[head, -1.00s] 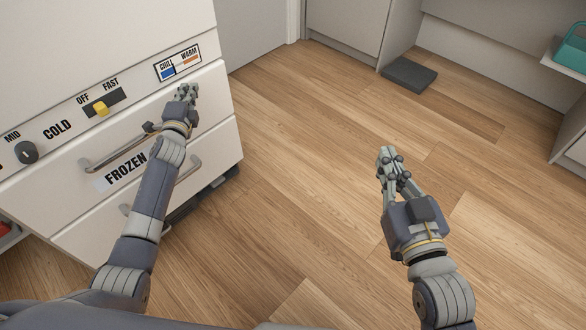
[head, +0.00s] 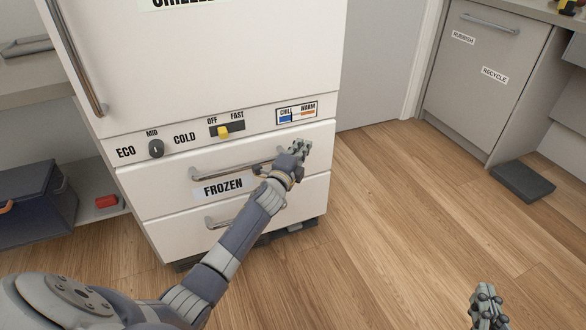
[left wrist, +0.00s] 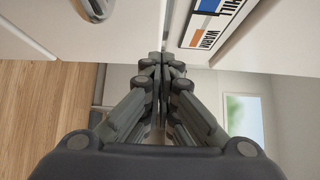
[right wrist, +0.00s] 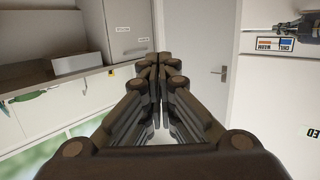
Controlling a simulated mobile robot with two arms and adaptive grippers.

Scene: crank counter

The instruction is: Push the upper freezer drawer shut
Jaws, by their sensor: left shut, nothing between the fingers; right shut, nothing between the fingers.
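The upper freezer drawer (head: 152,186) is the white front labelled FROZEN, with a bar handle (head: 215,173), below the control panel. It looks nearly flush with the panel; any small gap is hard to judge. My left gripper (head: 302,147) is shut and empty at the drawer front's upper right, past the handle's right end. In the left wrist view its fingertips (left wrist: 162,62) are close to the seam between drawer front and panel; I cannot tell whether they touch. My right gripper (head: 487,290) is shut and empty over the floor at lower right, away from the fridge.
A lower drawer (head: 290,208) with its own handle sits beneath. The control panel has a black knob (head: 156,148) and a yellow slider (head: 223,132). A dark blue box (head: 35,205) and a red item (head: 106,201) are at the left.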

